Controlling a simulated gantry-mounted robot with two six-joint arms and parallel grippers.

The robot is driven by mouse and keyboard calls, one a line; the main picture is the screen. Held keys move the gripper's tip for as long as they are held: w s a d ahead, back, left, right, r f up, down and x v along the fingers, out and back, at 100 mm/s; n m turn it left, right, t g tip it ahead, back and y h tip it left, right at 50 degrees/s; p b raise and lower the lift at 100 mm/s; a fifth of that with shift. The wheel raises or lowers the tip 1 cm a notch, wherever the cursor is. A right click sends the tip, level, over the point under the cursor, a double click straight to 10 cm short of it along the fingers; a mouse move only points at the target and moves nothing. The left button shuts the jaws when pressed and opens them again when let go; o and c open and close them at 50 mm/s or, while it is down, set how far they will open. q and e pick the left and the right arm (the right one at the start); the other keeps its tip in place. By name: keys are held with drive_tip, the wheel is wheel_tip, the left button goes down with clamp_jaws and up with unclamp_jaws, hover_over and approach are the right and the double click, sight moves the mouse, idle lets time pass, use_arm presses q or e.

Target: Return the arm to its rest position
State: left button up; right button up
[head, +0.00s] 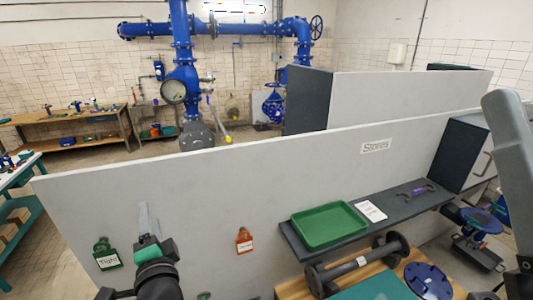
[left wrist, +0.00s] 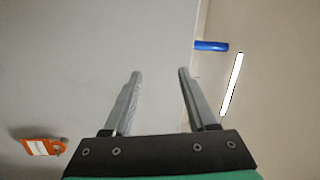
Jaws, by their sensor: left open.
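My left gripper (head: 144,210) is raised in front of the grey partition in the head view, at the lower left, with its fingers pointing up. In the left wrist view the two fingers (left wrist: 159,74) stand apart with nothing between them. The left gripper is open and empty. A link of my right arm shows at the right edge of the head view, but its gripper is out of view.
The grey partition (head: 215,195) crosses the scene. A green tag (head: 106,254) and an orange tag (head: 244,240) hang on it beside my left gripper. A dark shelf (head: 410,204) holds a green tray (head: 328,226). A spool-shaped pipe piece (head: 355,264) lies below.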

use_arm(q)
drive_tip(key=s+r+n+t, duration=0.2)
drive_tip(key=s+r+n, duration=0.1)
drive_tip(key=r, duration=0.5)
drive_tip(key=s+r+n+t, duration=0.2)
drive_tip(key=s+r+n, duration=0.1)
drive_tip(key=r, duration=0.5)
drive_tip(key=s+d+r+n+t+h, duration=0.2)
drive_tip(key=s+d+r+t+h, duration=0.2)
drive_tip(key=s+r+h, duration=0.3)
drive_tip(key=s+d+r+n+t+h, duration=0.2)
drive_tip(key=s+d+r+t+h, duration=0.15)
drive_tip(key=s+r, duration=0.4)
wheel_tip(320, 180, down, 62)
drive_tip(key=b, duration=6.1)
drive_tip(key=shift+s+a+f+h, duration=0.15)
drive_tip(key=shift+s+f+h, duration=0.1)
drive_tip(key=shift+s+h, duration=0.15)
drive_tip(key=shift+s+g, duration=0.1)
drive_tip(key=shift+g, duration=0.15)
